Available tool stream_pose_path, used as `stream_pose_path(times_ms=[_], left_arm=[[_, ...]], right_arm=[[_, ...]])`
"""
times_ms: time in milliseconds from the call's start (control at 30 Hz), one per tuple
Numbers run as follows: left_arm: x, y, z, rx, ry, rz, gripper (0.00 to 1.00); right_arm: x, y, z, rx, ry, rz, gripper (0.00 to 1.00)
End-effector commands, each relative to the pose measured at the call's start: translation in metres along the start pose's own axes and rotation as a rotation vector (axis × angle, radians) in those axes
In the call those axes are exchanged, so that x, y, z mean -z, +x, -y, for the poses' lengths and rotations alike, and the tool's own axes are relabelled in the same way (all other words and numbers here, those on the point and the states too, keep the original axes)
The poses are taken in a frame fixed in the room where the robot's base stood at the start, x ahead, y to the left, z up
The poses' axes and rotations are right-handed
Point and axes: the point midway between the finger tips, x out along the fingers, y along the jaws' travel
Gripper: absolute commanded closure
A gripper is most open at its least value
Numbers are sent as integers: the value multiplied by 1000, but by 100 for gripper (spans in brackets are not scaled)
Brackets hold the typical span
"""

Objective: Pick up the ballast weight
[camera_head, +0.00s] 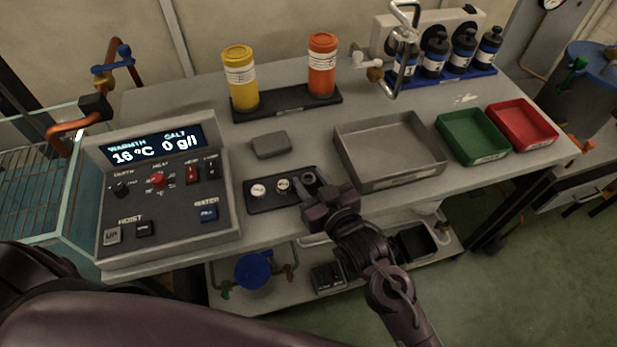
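Several small round pieces, which look like the ballast weights, sit in a dark tray (262,207) near the table's front edge. Two have pale labelled tops, the left one (258,190) and the middle one (283,185). A darker round piece or socket (309,178) is at the tray's right end. My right gripper (311,186) is at that end, fingers apart and pointing away from me, partly covering it. I cannot tell whether the fingers touch anything. My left gripper is out of view.
A control panel (165,240) stands left. An empty grey tray (385,147), green tray (472,133) and red tray (522,122) are right. A grey block (270,145) lies behind the dark tray. Yellow (241,80) and orange (322,66) cylinders stand at the back.

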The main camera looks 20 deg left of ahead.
Motion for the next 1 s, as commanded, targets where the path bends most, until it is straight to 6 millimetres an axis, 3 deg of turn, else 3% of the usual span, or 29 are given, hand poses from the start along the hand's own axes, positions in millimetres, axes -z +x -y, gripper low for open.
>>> stream_pose_path(times_ms=[100, 367, 767, 1000], left_arm=[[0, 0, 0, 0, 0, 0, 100], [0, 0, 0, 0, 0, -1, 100], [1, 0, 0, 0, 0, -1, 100], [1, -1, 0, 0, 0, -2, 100]], right_arm=[[0, 0, 0, 0, 0, 0, 63], [0, -1, 0, 0, 0, -1, 95], [11, -2, 0, 0, 0, -4, 95], [54, -11, 0, 0, -1, -7, 95]])
